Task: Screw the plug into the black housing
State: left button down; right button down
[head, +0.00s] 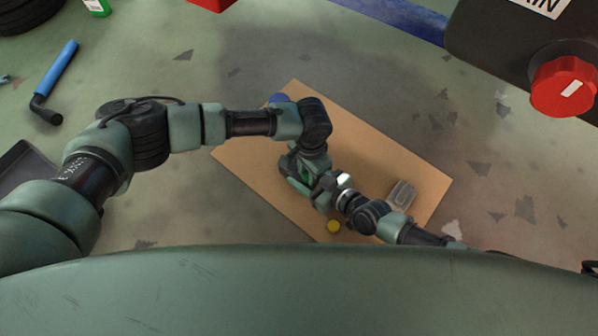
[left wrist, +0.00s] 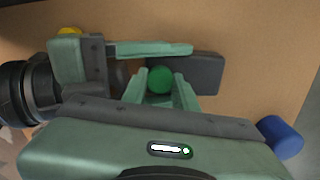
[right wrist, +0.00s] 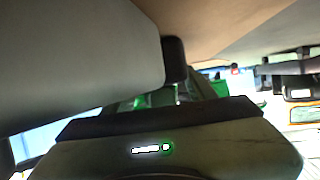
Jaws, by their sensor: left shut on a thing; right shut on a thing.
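A round green plug (left wrist: 160,79) shows in the left wrist view between the two fingers of my left gripper (left wrist: 162,88), which is shut on it. The black housing (left wrist: 207,74) is a dark flat block just beyond the plug. My right gripper (left wrist: 150,49) comes in from the left of that view, with a finger along the housing's upper edge, and is shut on the housing. In the head view both grippers meet above the board, and my arms hide most of the plug and housing. Whether the plug's thread touches the housing cannot be seen.
A tan board (head: 395,153) lies under the grippers. On it are a blue cylinder (left wrist: 282,137), a yellow round piece (head: 334,226) and a clear grey box (head: 401,194). A blue-handled tool (head: 57,72) lies on the floor. A red knob (head: 563,86) stands upper right.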

pick_arm(q)
jog(key=m, duration=0.4)
jog(key=shift+m, duration=0.4)
jog(key=c, duration=1)
grip_release()
notch_tip(320, 180, up, 12)
pick_arm(e)
jog(key=shift+c, duration=2)
grip_release()
